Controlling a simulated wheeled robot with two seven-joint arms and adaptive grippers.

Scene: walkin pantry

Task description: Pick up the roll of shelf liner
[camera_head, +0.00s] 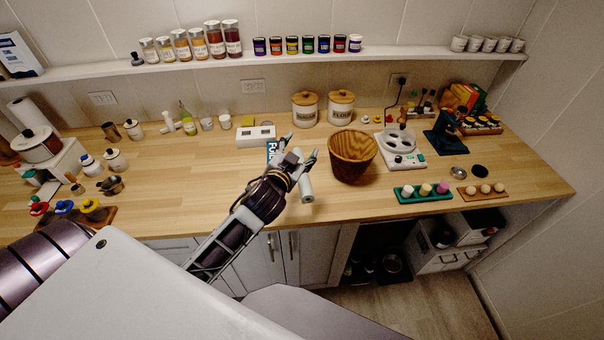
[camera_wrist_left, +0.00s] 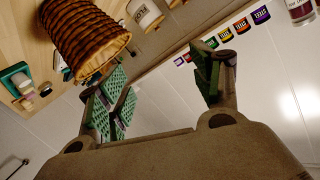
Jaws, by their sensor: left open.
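A pale roll (camera_head: 306,190), which looks like the shelf liner, lies on the wooden counter near its front edge. My left gripper (camera_head: 298,150) reaches over the counter from the front, and its hand hides part of the roll. Its two fingers are spread apart with nothing between them. In the left wrist view, the green-padded fingers of this gripper (camera_wrist_left: 160,88) stand wide apart, and the roll does not show there. My right gripper is not in view.
A brown woven basket (camera_head: 352,155) stands close to the right of the hand. A white box (camera_head: 256,136) and two lidded canisters (camera_head: 305,108) stand behind. A green tray (camera_head: 423,192) lies farther right. The counter left of the hand is largely clear.

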